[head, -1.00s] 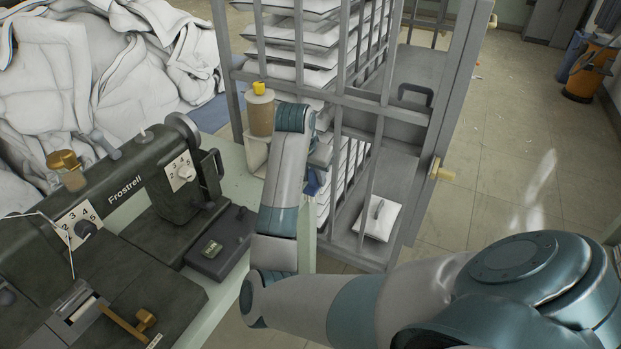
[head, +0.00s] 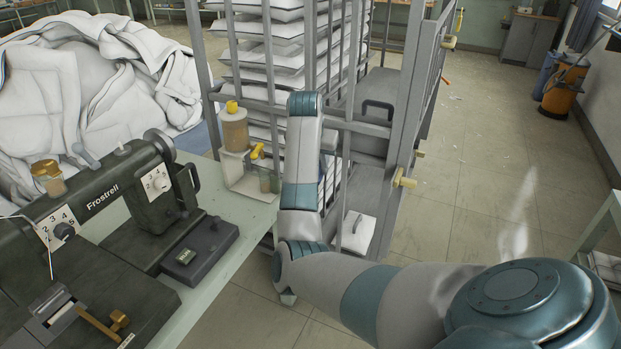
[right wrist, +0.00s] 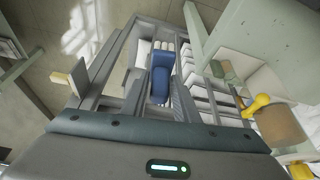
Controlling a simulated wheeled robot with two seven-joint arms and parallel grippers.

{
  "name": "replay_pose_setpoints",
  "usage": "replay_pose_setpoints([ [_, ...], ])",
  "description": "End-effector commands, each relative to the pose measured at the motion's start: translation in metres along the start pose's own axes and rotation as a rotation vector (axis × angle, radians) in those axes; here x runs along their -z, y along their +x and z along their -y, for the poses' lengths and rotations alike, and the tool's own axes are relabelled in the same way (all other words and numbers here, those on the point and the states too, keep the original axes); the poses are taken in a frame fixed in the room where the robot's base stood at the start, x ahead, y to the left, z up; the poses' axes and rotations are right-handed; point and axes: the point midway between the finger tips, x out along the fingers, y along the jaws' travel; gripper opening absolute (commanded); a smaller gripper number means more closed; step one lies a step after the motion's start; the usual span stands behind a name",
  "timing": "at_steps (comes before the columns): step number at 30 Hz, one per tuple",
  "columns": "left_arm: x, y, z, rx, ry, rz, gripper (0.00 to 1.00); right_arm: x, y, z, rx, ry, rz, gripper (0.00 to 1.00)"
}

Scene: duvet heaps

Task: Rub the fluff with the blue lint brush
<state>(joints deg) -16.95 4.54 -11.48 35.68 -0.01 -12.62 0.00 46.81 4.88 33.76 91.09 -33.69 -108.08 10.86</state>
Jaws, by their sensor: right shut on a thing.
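The blue lint brush (right wrist: 162,75) is in my right gripper (right wrist: 160,98), seen in the right wrist view with its blue body between the fingers. My right gripper is shut on it, in the air by the barred rack. In the head view my own right forearm hides the gripper and the brush. I cannot pick out the fluff for certain; a heap of white duvets (head: 90,80) lies at the far left of the head view. My left gripper is not in view.
A dark Frostrell sewing machine (head: 115,200) stands on the pale green table (head: 235,245) at left. A holder with an amber jar (head: 235,130) is at the table's far edge. A barred rack (head: 395,140) stacked with white pillows stands ahead. Floor at right is open.

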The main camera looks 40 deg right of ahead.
Motion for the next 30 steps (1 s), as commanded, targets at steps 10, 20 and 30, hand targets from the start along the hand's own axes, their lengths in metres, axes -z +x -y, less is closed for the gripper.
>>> replay_pose_setpoints([
  [10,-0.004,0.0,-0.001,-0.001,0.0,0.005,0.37,0.076,0.003,-0.037,0.0,-0.015,-0.003,0.1],
  [20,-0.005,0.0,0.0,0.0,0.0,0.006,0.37,0.098,0.029,-0.05,0.003,-0.025,-0.017,0.1],
  [30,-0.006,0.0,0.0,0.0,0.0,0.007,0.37,0.006,0.051,0.026,0.05,-0.122,-0.008,0.1],
])
